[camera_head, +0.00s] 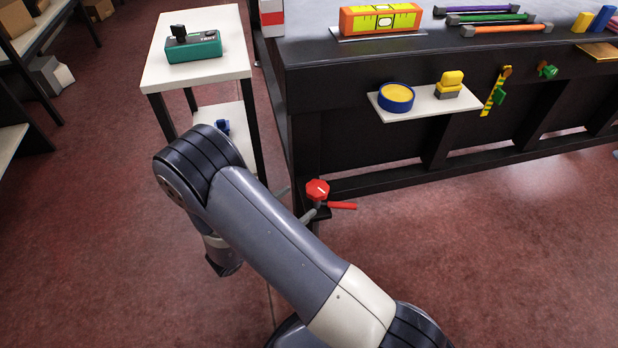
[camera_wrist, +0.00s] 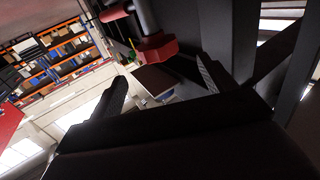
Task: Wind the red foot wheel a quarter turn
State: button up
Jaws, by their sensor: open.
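The red foot wheel (camera_head: 317,190) is a small faceted knob with a white mark on top, at the foot of the dark bench's near left corner. A red lever (camera_head: 342,206) sticks out to the right just below it. In the wrist view the red wheel (camera_wrist: 158,48) shows at the end of a grey rod, above the gap between my fingertips. My gripper (camera_wrist: 163,80) is open, with nothing between its fingers, and apart from the wheel as far as I can tell.
The dark bench (camera_head: 300,100) rises behind the wheel, with a small white shelf (camera_head: 430,107) on its side. A white side table (camera_head: 215,85) bearing a green tool box (camera_head: 193,47) stands at left. Red floor is clear at right.

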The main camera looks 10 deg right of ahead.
aim_at(322, 183)
jog(key=b+x, duration=0.2)
jog(key=x, duration=0.8)
jog(key=shift+d, duration=0.1)
jog(key=c, duration=1)
